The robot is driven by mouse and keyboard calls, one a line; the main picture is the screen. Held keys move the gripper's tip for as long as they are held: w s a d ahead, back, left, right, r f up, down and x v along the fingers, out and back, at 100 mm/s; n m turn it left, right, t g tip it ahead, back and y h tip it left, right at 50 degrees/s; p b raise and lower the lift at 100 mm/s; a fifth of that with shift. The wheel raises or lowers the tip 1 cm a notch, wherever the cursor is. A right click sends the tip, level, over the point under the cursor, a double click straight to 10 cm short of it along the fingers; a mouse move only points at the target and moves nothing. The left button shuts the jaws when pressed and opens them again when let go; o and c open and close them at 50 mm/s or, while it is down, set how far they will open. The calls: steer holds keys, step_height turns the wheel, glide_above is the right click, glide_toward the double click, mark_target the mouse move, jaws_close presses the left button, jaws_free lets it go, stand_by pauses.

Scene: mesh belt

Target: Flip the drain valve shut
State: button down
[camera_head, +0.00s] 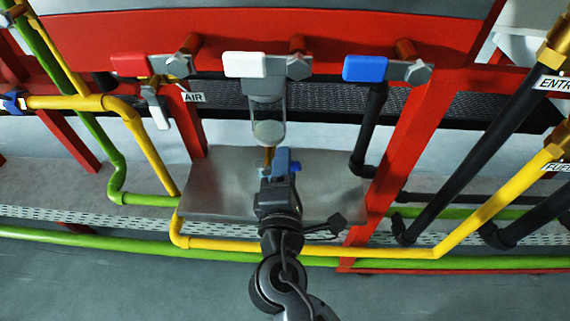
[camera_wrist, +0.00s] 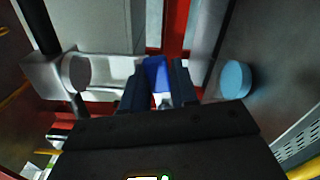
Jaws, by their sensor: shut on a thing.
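A small blue handle (camera_head: 295,167) shows beside my gripper (camera_head: 282,164), below a clear bowl (camera_head: 268,112) with a brass stem (camera_head: 268,155). I take this handle to be the drain valve. In the wrist view the blue handle (camera_wrist: 155,72) sits between the two dark fingers of my gripper (camera_wrist: 158,86), which is shut on it. The bowl (camera_wrist: 105,70) lies left of the fingers there. My fingers hide much of the handle and its joint in the head view, so its exact angle cannot be told.
Above are valves with red (camera_head: 130,65), white (camera_head: 245,65) and blue (camera_head: 365,68) handles on a red frame (camera_head: 410,140). A grey metal plate (camera_head: 215,190) lies behind my gripper. Yellow (camera_head: 345,248) and green (camera_head: 100,246) pipes run below. A light blue disc (camera_wrist: 236,79) is right of the fingers.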

steer(key=shift+d+f+m+b, duration=0.1)
steer(key=shift+f+m+b, duration=0.55)
steer(key=shift+b, duration=0.3)
steer(key=shift+r+m+b, duration=0.1)
steer(key=shift+m+b, duration=0.55)
steer(key=shift+m, duration=0.2)
steer(key=c, duration=1)
jaws_free()
steer(key=shift+o, duration=0.2)
steer(key=s, duration=0.7)
steer(key=shift+s+p, duration=0.4)
